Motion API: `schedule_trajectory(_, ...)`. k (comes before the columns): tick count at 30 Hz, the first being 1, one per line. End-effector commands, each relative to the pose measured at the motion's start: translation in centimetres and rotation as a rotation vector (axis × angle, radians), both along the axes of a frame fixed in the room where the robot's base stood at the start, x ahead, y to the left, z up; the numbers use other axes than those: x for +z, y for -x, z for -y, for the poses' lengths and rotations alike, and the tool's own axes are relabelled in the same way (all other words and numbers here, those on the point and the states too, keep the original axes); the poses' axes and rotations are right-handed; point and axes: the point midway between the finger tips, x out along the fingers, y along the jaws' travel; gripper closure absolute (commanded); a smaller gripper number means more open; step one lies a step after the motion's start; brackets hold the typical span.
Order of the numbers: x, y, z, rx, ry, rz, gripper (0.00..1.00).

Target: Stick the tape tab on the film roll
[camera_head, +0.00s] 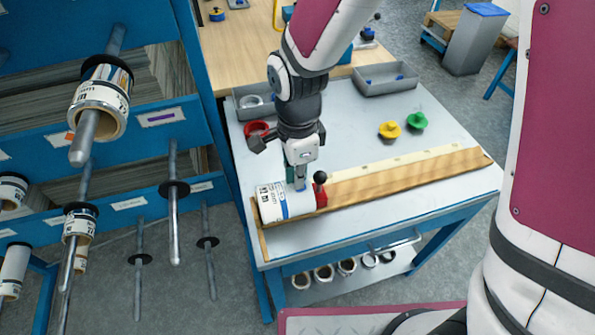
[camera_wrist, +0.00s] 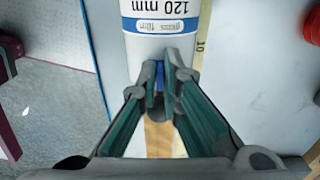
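The film roll (camera_head: 283,204) is white with a blue band and lies at the left end of the wooden board on the table. In the wrist view the roll (camera_wrist: 160,28) is at the top, with "120 mm" printed on it. My gripper (camera_head: 299,184) points down at the roll's right part. In the wrist view my gripper's fingertips (camera_wrist: 162,75) are close together at the roll's near edge. A small blue piece, which looks like the tape tab (camera_wrist: 159,78), shows between them. The fingers hide most of the tab and its contact with the roll.
A red stop with a black knob (camera_head: 320,188) stands just right of the roll. The wooden board (camera_head: 400,178) and pale ruler run to the right. Yellow (camera_head: 389,130) and green (camera_head: 417,121) pieces and a grey tray (camera_head: 385,79) lie behind. A rack with pegs (camera_head: 172,215) is at left.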

Motion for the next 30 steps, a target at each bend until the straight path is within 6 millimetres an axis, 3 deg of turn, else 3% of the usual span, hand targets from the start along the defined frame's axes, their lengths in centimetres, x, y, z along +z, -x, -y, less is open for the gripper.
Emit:
schedule_trajectory(1,0.0,0.0,0.0,0.000,0.000,0.000,0.78)
schedule_trajectory(2,0.0,0.0,0.0,0.000,0.000,0.000,0.72)
schedule_trajectory(14,0.5,-0.1,0.0,0.000,-0.001,0.003,0.72)
schedule_trajectory(30,10.1,-0.1,0.0,0.000,-0.002,0.004,0.72)
